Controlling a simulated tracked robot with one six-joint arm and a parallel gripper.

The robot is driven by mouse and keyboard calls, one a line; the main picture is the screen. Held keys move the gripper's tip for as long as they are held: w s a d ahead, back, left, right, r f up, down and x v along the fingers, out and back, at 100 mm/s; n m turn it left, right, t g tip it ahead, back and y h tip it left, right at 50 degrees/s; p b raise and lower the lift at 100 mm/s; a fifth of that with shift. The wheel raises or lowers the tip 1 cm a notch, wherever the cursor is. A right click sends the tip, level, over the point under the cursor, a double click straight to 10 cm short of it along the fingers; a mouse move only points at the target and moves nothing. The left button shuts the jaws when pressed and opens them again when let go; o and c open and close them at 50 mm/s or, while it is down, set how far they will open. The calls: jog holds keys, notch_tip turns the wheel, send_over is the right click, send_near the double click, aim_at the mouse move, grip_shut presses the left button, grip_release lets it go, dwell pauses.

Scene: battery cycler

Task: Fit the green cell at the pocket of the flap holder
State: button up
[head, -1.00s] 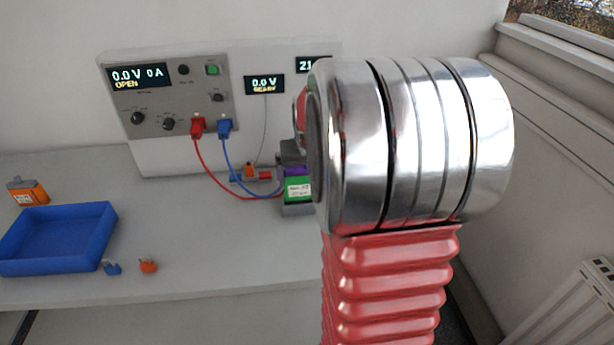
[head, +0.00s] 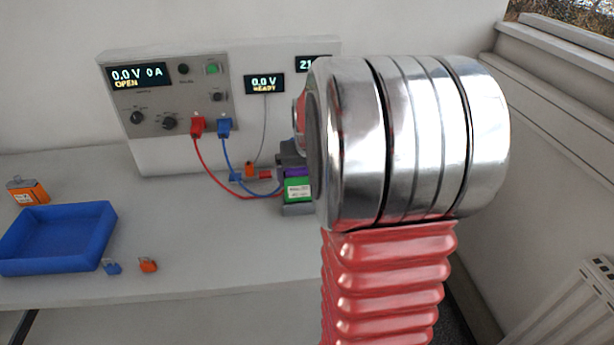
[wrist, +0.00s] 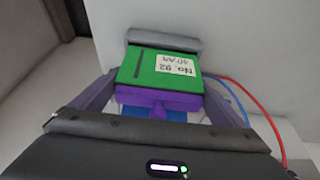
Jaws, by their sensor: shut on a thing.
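The green cell (wrist: 145,68) has a white label and a purple end (wrist: 150,97). My gripper (wrist: 160,93) is shut on it, with one finger along each side near the purple end. In the wrist view the cell's far end meets a grey block (wrist: 165,38), which looks like the flap holder. In the head view the cell (head: 298,190) stands upright, directly above the grey block (head: 298,210). I cannot tell how deep the cell sits, and the pocket is hidden. My arm hides the area just right of the cell.
A cycler panel (head: 170,95) stands behind, with red (head: 204,165) and blue (head: 228,155) cables running near the cell's left. A blue tray (head: 55,235), an orange cell (head: 27,192) and small blue and orange clips (head: 148,264) are at the left. The front middle bench is clear.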

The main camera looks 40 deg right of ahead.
aim_at(306, 187)
jog(key=shift+f, duration=1.7)
dwell(1.1)
dwell(0.4)
jog(key=o, duration=1.2)
jog(key=shift+o, duration=0.5)
jog(key=v, duration=1.3)
jog(key=shift+r, duration=0.35)
jog(key=shift+s+a+f, duration=0.1)
jog(key=shift+s+a, duration=0.05)
